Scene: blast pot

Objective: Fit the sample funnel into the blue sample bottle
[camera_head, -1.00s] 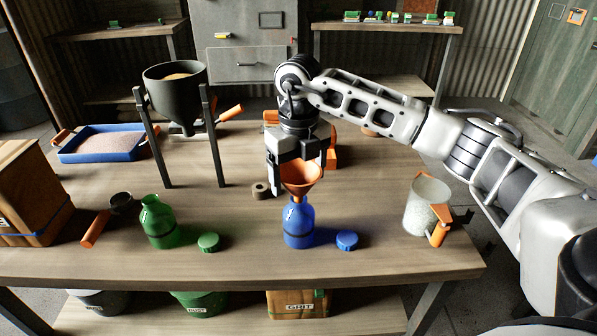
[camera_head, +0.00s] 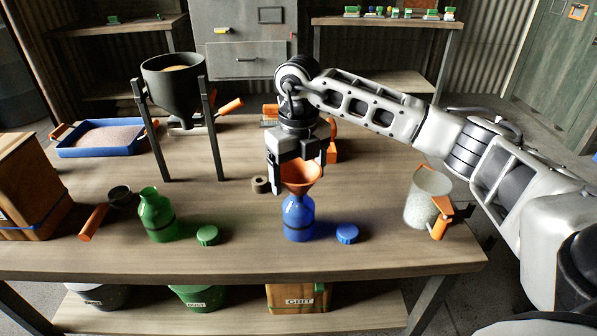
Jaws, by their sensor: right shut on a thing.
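The orange sample funnel (camera_head: 300,174) is upright over the mouth of the blue sample bottle (camera_head: 299,220). Its narrow end meets the bottle's neck; I cannot tell how deep the spout sits inside. My right gripper (camera_head: 299,172) comes from above and is shut on the funnel, its dark fingers at the rim. The blue bottle stands upright near the table's front edge, with its blue cap (camera_head: 347,233) lying to its right. My left gripper is not in view.
A green bottle (camera_head: 157,215) and green cap (camera_head: 208,235) stand to the left. A clear jug with an orange handle (camera_head: 427,199) is at the right. A dark hopper on legs (camera_head: 174,88), a blue tray (camera_head: 68,150) and a wooden box (camera_head: 30,190) are further left.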

